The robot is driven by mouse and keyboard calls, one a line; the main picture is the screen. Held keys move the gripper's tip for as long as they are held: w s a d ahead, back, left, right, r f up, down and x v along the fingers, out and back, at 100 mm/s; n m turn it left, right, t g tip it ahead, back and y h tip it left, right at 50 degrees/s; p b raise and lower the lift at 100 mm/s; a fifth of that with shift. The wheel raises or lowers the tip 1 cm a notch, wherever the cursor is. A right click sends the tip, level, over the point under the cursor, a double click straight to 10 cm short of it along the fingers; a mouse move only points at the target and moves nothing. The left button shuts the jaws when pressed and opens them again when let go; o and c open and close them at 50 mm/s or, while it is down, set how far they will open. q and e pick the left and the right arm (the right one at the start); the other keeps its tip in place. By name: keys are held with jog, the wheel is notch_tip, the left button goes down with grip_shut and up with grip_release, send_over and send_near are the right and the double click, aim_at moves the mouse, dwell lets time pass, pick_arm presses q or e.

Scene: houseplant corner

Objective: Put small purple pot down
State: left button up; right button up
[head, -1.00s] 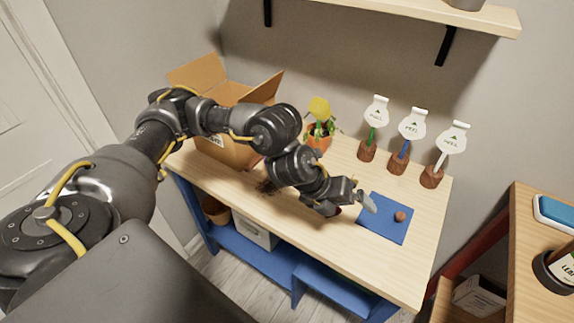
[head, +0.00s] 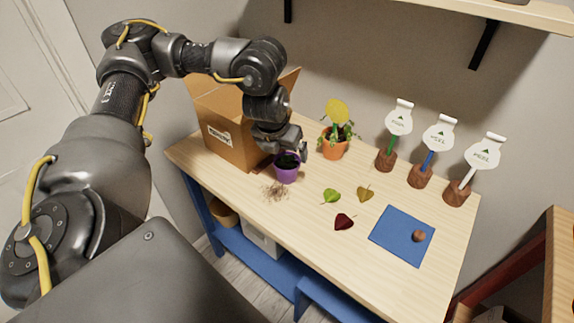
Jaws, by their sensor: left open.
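The small purple pot (head: 286,175) holds dark soil and stands upright on the wooden table, left of the middle. My left gripper (head: 283,152) is open at the pot's rim, just above and behind it. I cannot tell whether a finger touches the pot. My gripper and wrist hide part of the area behind the pot. My right gripper is not in view.
Loose roots (head: 275,191) lie in front of the pot. A cardboard box (head: 232,146) stands behind left, an orange pot (head: 335,149) behind right.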

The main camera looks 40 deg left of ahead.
aim_at(287, 163)
pick_arm(q)
jog(key=shift+x, duration=1)
jog(key=shift+w+f+b, duration=0.1)
jog(key=shift+f+b, duration=0.25)
jog(key=b+x, duration=0.1)
jog(key=x, duration=0.2)
jog(key=shift+a, duration=0.2)
jog(key=shift+w+a+f, duration=0.1)
jog(key=shift+w+f, duration=0.2)
jog(key=shift+f, duration=0.3)
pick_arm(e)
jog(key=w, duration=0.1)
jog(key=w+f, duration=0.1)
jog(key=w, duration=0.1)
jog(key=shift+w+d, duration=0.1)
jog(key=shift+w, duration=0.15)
pick_arm(q)
jog(key=shift+c, duration=0.3)
